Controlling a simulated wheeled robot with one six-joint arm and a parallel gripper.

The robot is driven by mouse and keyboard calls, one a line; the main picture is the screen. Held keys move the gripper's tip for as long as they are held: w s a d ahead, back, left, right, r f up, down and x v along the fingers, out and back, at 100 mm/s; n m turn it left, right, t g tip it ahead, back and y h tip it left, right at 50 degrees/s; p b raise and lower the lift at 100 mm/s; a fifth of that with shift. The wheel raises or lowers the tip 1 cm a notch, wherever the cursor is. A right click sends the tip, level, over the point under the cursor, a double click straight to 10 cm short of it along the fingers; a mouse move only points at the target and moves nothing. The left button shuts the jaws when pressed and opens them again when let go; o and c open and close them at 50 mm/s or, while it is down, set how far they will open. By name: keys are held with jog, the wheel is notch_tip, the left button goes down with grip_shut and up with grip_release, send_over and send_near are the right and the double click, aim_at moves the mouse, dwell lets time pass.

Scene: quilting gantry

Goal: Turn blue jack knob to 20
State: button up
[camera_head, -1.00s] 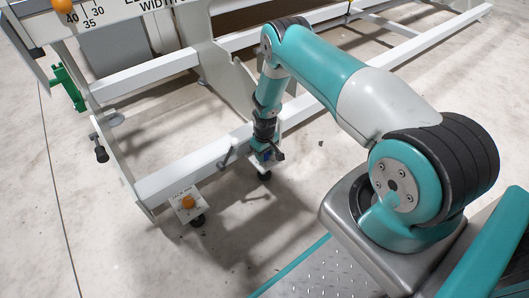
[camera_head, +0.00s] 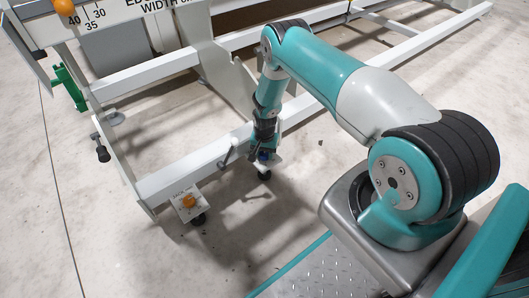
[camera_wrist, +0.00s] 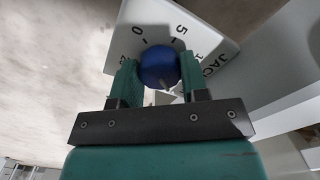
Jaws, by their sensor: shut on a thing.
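The blue jack knob (camera_wrist: 160,63) sits on a white dial plate (camera_wrist: 192,17) in the wrist view. The marks 0 and 5 show beyond the knob, with part of a further number and of the word JACK at the right. Another number at the left is partly hidden by a finger. My gripper (camera_wrist: 159,72) is shut on the knob, one finger on each side. A small pale mark shows on the knob's near side, but I cannot read its setting. In the head view my gripper (camera_head: 263,154) is low at the frame's rail, and the knob is mostly hidden.
A second jack plate with an orange knob (camera_head: 189,201) stands to the left. A dark-ended crank (camera_head: 226,157) sticks out of the white rail (camera_head: 185,177) close to my gripper. A green handle (camera_head: 72,88) is at the far left. The floor in front is open.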

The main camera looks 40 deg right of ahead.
aim_at(265, 153)
jog(key=m, duration=0.5)
jog(key=shift+d+m, duration=0.1)
jog(key=shift+m, duration=0.3)
dwell(0.4)
jog(key=o, duration=0.9)
jog(key=shift+o, duration=0.2)
jog(key=shift+r, duration=0.1)
notch_tip(265, 153, up, 17)
jog(key=p, duration=0.7)
jog(key=shift+r, duration=0.1)
